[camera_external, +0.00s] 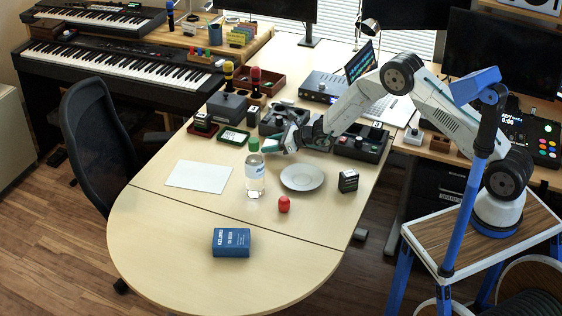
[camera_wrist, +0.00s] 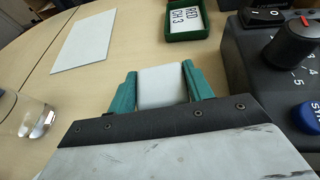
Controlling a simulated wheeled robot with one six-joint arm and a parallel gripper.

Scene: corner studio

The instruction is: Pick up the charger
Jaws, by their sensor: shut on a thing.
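The charger (camera_wrist: 162,90) is a white block with rounded edges. In the wrist view it sits between the two teal fingers of my gripper (camera_wrist: 161,78), which is shut on it. In the external view my gripper (camera_external: 279,141) is low over the back middle of the table, behind the white plate and just right of the bottle. I cannot make out the charger clearly in that view. Whether it is clear of the tabletop is hard to tell.
A white plate (camera_external: 301,184), black control boxes (camera_external: 361,148), a green tray (camera_wrist: 190,35) with a card and a white sheet (camera_external: 198,174) surround my gripper. The table's front is mostly free.

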